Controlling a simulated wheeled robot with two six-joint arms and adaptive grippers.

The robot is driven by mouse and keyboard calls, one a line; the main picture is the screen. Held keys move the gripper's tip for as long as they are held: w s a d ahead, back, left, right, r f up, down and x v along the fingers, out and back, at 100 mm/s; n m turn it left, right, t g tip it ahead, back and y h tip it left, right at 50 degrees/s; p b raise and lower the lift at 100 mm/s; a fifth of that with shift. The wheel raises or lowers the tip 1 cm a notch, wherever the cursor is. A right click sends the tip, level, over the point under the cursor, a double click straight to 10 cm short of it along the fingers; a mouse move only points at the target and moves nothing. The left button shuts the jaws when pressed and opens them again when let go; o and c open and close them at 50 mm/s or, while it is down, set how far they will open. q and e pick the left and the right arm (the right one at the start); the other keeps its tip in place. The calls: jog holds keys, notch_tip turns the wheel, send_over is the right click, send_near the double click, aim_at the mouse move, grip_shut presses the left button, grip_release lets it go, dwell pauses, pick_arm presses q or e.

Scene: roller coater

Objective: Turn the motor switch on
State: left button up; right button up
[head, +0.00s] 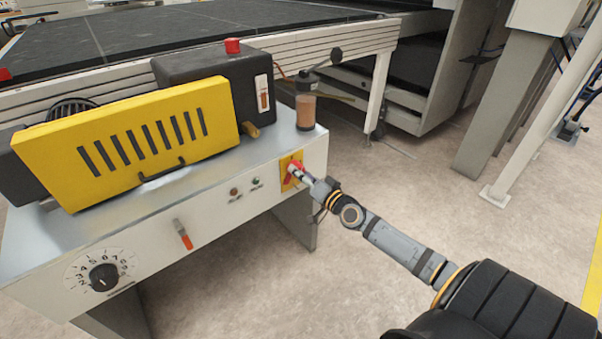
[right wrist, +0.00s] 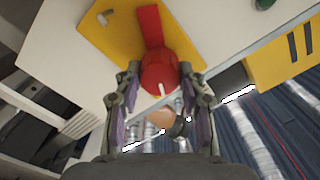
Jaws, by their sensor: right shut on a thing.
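The motor switch is a red rotary knob (head: 297,169) on a yellow plate (head: 286,184), at the right end of the machine's white front panel. In the right wrist view the red knob (right wrist: 157,66) has a long raised handle and a white mark, in front of the yellow plate (right wrist: 112,38). My right gripper (head: 305,177) reaches the knob from the lower right. In the right wrist view its two fingers (right wrist: 160,84) stand on either side of the knob, shut on it. My left gripper is not in view.
A yellow slotted cover (head: 135,139) and a jar (head: 305,112) are on top. Open floor (head: 260,270) lies in front; a white post (head: 545,110) stands right.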

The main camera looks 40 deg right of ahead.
jog(key=m, duration=1.2)
dwell(0.6)
jog(key=o, duration=1.1)
jog(key=shift+o, duration=0.2)
jog(key=s, duration=0.7)
jog(key=shift+s+d, duration=0.25)
jog(key=shift+d, duration=0.05)
